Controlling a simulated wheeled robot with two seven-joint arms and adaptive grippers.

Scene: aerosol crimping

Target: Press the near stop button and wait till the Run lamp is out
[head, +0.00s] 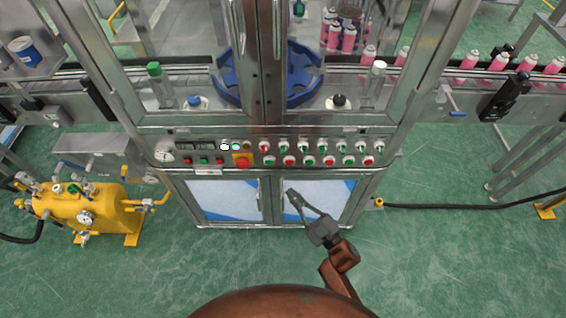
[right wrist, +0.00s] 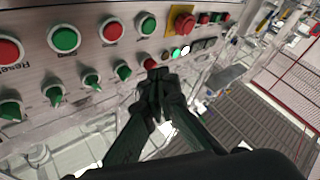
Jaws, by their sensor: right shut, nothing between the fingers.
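The stop button, a red mushroom head on a yellow plate (head: 242,161), sits low on the cabinet's control panel (head: 215,146). It also shows at the top of the right wrist view (right wrist: 182,22). Two lamps, one white (head: 225,147) and one green (head: 236,147), glow bright above it; no label is readable, so I cannot tell which is Run. My right gripper (head: 291,193) is shut and empty, in front of the cabinet's lower doors. In the right wrist view its tips (right wrist: 158,75) overlap a small red knob (right wrist: 150,63); I cannot tell whether they touch. My left gripper is out of view.
Rows of green and red buttons and selectors (head: 315,153) lie right of the stop button. A pressure gauge (head: 163,154) is at the panel's left end. A yellow tank (head: 85,210) stands left on the green floor. A black hose (head: 470,206) runs right.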

